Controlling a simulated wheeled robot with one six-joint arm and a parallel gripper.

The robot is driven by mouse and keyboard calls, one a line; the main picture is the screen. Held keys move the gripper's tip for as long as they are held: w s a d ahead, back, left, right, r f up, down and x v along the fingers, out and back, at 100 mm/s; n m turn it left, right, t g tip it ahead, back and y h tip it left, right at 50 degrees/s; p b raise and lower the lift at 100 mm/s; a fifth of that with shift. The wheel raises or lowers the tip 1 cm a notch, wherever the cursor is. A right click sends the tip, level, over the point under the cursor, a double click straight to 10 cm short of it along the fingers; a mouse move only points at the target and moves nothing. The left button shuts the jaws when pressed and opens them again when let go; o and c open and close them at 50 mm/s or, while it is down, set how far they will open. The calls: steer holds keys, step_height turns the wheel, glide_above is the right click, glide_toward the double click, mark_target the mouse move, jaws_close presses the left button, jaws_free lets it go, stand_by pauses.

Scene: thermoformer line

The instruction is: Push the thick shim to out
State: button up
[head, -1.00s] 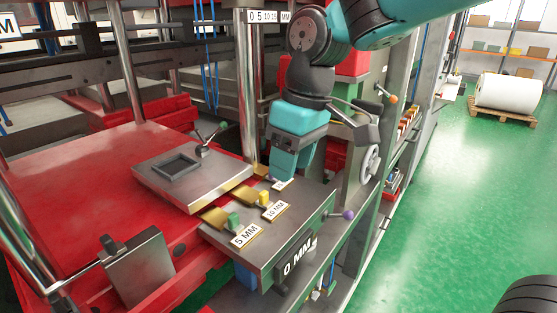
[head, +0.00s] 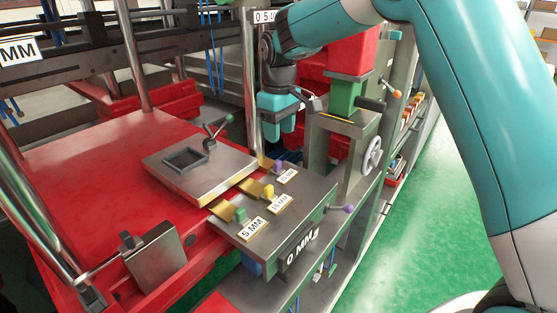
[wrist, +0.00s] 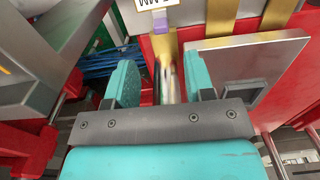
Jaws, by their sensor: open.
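The thick shim is a brass strip with a purple tab (head: 278,167) by the 15 MM label (head: 287,177), at the back end of the row on the grey shelf (head: 300,215). In the wrist view its purple tab (wrist: 161,18) and brass strip (wrist: 166,48) show beyond my fingers. The yellow tab (head: 268,191) at 10 MM and the green tab (head: 240,214) at 5 MM stand nearer. My gripper (head: 279,128) is beyond the purple tab, apart from it, fingers pointing down. In the wrist view my gripper (wrist: 161,80) is open, with no object held between its fingers.
A steel plate (head: 225,178) with a square frame and clamp lever lies left of the shims on the red bed (head: 90,165). A chrome column (head: 250,85) stands close beside my gripper. A handwheel (head: 372,157) and green block are to the right.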

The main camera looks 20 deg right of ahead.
mark_target(279, 163)
step_height(279, 163, down, 10)
steer(key=shift+r+p, duration=0.1)
steer(key=shift+p, duration=0.9)
jaws_close()
steer(key=shift+s, duration=0.1)
